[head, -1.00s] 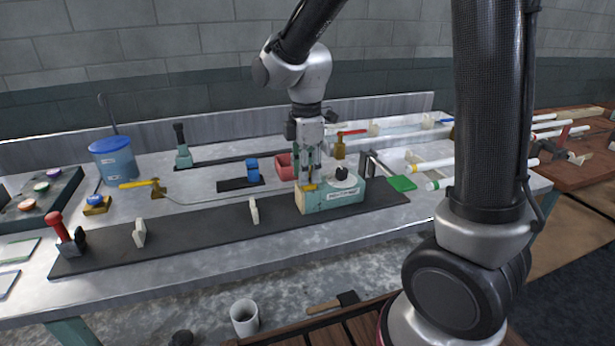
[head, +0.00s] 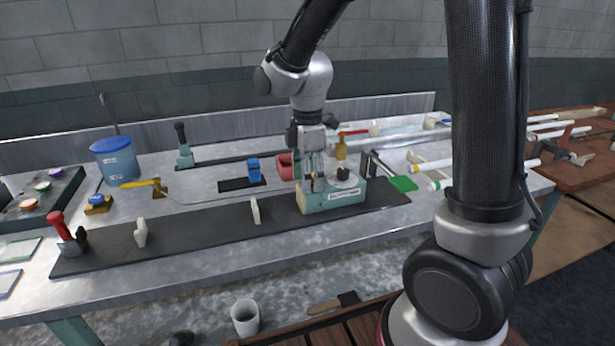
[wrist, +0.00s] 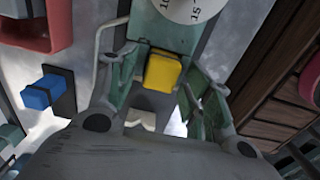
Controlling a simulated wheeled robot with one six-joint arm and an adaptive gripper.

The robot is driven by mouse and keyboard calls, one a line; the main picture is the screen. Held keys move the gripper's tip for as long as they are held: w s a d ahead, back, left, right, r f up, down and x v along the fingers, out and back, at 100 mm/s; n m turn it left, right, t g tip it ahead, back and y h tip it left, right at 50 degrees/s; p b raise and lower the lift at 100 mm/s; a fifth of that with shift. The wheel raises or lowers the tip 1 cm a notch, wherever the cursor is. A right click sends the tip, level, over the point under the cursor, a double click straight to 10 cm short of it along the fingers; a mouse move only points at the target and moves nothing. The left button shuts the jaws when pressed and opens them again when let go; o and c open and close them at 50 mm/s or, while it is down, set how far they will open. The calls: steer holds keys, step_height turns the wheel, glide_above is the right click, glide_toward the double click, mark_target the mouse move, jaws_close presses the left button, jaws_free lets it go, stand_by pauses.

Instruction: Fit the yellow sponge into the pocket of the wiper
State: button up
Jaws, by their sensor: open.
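The yellow sponge (wrist: 163,72) is a small block between the two fingers of my gripper (wrist: 158,64) in the wrist view. The fingers stand apart, with a gap at least on the sponge's right side. The sponge lies at the end of a teal block with a dial (wrist: 168,28), which seems to be the wiper. In the head view this teal block (head: 332,201) stands on the black strip, with my gripper (head: 310,184) down over its left end. The fingers mostly hide the sponge there. I cannot tell whether the sponge is inside the pocket.
A thin bent metal rod (head: 215,200) runs left from the block. A red bin (head: 285,166) and a blue block (head: 254,170) stand behind it. White upright clips (head: 255,211) stand on the strip to the left. A green pad (head: 403,184) lies to the right.

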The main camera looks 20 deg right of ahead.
step_height(320, 180, up, 12)
steer(key=s+d+r+m+t, duration=0.1)
steer(key=s+d+m+t, duration=0.3)
steer(key=s+d+m, duration=1.1)
steer(key=s+m, duration=0.3)
steer(key=s, duration=0.1)
steer(key=shift+d+r, duration=0.2)
steer(key=shift+r, duration=0.2)
